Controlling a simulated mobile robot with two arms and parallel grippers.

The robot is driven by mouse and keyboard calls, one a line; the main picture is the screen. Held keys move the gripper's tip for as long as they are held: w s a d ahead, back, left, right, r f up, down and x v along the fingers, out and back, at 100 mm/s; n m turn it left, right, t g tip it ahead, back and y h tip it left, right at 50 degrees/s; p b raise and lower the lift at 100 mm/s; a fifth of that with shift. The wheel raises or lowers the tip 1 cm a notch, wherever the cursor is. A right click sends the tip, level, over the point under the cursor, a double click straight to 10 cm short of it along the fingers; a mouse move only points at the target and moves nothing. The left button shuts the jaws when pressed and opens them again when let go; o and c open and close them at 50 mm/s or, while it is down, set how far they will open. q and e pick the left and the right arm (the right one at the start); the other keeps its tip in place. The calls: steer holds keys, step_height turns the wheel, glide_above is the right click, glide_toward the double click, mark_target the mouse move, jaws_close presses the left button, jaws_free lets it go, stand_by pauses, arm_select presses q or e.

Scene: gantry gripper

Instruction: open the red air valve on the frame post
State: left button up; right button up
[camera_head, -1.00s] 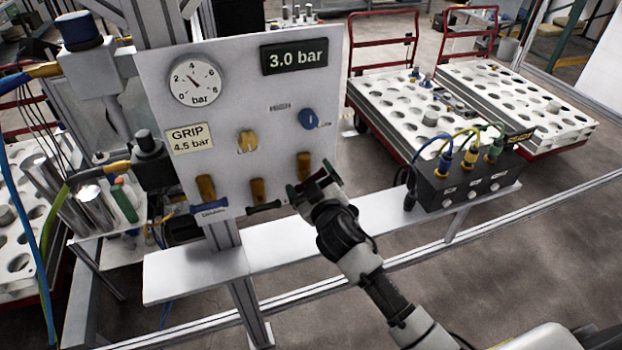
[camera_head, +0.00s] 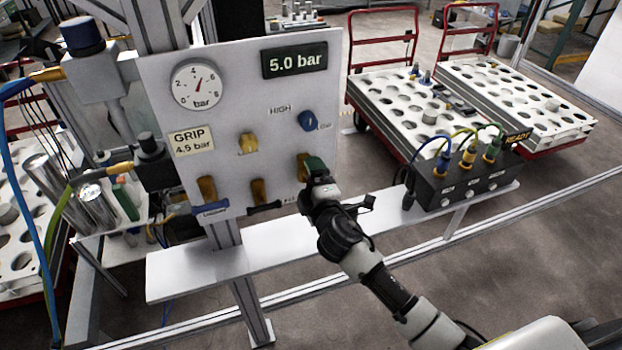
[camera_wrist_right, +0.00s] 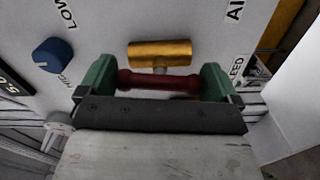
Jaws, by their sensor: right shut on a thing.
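The red valve handle (camera_wrist_right: 158,80) shows in the right wrist view as a bar between two green fingertips. It lies roughly parallel to its brass valve body (camera_wrist_right: 160,52). In the head view this brass body (camera_head: 302,164) is at the lower right of the white panel (camera_head: 228,110), and the handle is hidden behind my gripper. My right gripper (camera_head: 316,170) is shut on the handle; its fingers (camera_wrist_right: 158,79) also show in the wrist view. The other two brass valves have a blue handle (camera_head: 209,211) and a black handle (camera_head: 264,207), both crosswise. My left gripper is not in view.
The pressure display (camera_head: 295,60) reads 5.0 bar, above a blue knob (camera_head: 307,121) and a yellow knob (camera_head: 248,143). A round gauge (camera_head: 197,85) is at the upper left. A black connector box (camera_head: 465,182) stands on the white shelf (camera_head: 235,262) right of my gripper.

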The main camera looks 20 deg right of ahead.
steer(key=shift+n, duration=0.8)
steer(key=o, duration=0.6)
steer(key=shift+c, duration=0.2)
steer(key=s+b, duration=0.2)
steer(key=s, duration=0.8)
steer(key=shift+s+d+b, duration=0.15)
steer(key=shift+s+b, duration=0.2)
steer(key=shift+s, duration=0.05)
